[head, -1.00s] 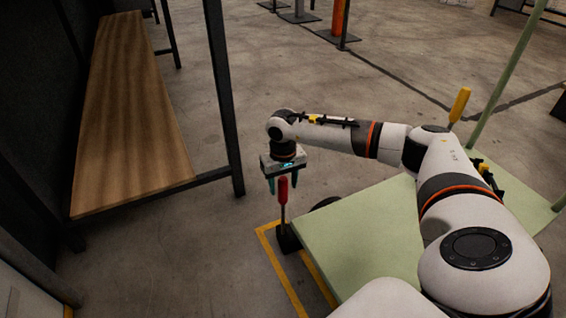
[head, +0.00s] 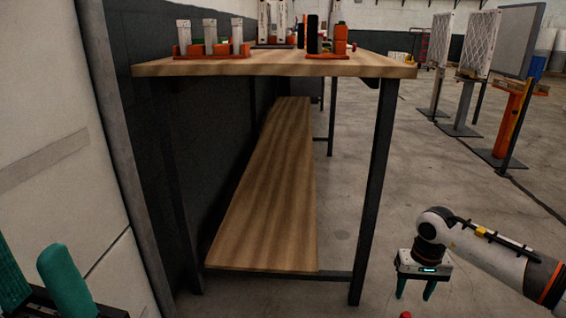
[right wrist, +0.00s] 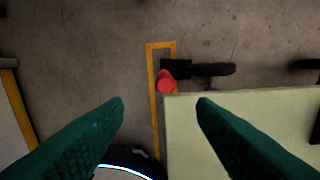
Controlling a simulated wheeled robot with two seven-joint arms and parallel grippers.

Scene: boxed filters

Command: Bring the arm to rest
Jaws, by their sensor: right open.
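My right gripper (head: 415,296) hangs at the lower right of the head view, fingers pointing down. It is open and empty. In the right wrist view its two green fingers (right wrist: 162,104) stand wide apart with nothing between them. A red-topped item (right wrist: 166,83) is below and beyond the fingertips. My left gripper (head: 32,258) shows at the bottom left corner of the head view. Its green fingers point up and stand apart, with nothing visible between them. Most of the left arm is out of view.
A wooden workbench (head: 290,66) with a lower shelf (head: 265,190) stands ahead, holding orange racks with upright filters. Display stands (head: 515,110) are at the right. A pale green panel (right wrist: 240,130) and yellow floor line lie below my right gripper.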

